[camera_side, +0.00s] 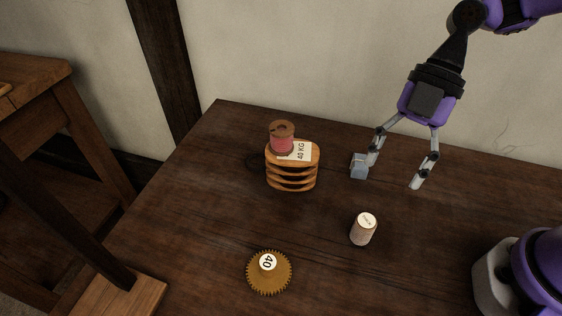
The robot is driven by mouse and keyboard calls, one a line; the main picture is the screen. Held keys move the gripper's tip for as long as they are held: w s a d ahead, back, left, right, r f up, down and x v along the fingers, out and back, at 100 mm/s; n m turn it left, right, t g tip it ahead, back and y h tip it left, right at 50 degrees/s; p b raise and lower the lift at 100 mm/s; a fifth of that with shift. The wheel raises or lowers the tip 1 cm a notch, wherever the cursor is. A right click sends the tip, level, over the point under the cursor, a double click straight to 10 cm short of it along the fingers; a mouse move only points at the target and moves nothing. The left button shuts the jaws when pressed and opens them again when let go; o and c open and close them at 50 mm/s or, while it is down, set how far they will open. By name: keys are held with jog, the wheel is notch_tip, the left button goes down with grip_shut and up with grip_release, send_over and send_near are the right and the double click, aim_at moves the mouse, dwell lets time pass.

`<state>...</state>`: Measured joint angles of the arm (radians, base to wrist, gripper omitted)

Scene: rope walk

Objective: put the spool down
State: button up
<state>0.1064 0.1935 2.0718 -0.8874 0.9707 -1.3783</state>
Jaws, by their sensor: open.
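The spool (281,140) has brown ends and reddish-pink thread. It stands upright on top of a stack of orange-brown wooden pieces (292,178), toward the left of the top piece, beside a white label reading "40 KG" (301,151). My gripper (394,175) is open, with its two fingers spread apart, to the right of the stack. Nothing is held between the fingers. The spool and my gripper are well apart.
A small pale blue-grey block (359,167) lies close beside my gripper's left finger; I cannot tell if they touch. A pale cylinder (362,231) stands in front. A brass gear labelled "40" (269,281) lies at the front. The dark table (200,220) is clear at left.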

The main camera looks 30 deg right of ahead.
jog(key=s+d+r+m+t+h, duration=0.1)
jog(key=d+r+m+t+h, duration=0.1)
jog(key=m, duration=0.9)
jog(key=s+d+r+m+t+h, duration=0.1)
jog(key=d+r+m+t+h, duration=0.2)
jog(key=d+r+m+t, duration=0.2)
jog(key=d+m+t, duration=0.1)
jog(key=d+m, duration=0.2)
jog(key=m, duration=0.3)
jog(key=shift+m, duration=0.4)
